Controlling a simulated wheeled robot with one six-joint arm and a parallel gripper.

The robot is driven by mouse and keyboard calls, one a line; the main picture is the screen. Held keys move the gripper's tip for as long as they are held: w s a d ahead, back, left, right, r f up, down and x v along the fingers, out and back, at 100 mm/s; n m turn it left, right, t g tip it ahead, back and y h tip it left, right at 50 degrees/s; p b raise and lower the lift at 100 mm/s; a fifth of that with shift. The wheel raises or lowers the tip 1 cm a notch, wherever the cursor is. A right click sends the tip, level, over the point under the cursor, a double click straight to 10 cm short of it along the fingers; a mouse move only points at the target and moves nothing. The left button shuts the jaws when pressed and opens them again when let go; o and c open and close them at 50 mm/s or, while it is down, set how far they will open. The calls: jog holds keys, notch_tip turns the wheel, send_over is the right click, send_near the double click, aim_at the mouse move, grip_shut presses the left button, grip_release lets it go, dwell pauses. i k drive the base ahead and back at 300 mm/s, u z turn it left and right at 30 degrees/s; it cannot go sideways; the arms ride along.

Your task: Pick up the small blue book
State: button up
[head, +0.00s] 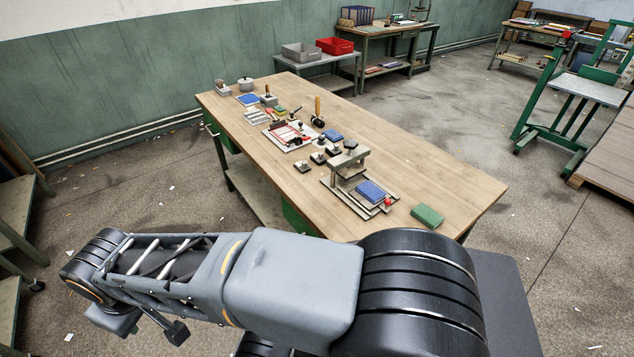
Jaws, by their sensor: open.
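Several blue book-like items lie on the long wooden workbench (440,170), and I cannot tell for sure which is the small blue book. A thick blue block, like a closed book (370,191), lies on the tray of a small press at the near end. A smaller dark-blue item (333,135) lies on the bench behind the press. A flat blue item (248,99) lies at the far left end. My arm crosses the foreground, well short of all of them. I cannot make out my gripper's fingers in this view.
A green block (427,215) lies near the bench's front right. A grey press (349,160), small dark-topped tools and a red-and-white tray (290,134) crowd the middle. The bench's right side is bare. Grey (301,53) and red (335,46) bins stand behind.

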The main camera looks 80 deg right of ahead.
aim_at(370, 192)
jog(key=i, duration=1)
jog(key=z, duration=3.5)
jog(key=i, duration=0.5)
jog(key=u, duration=0.1)
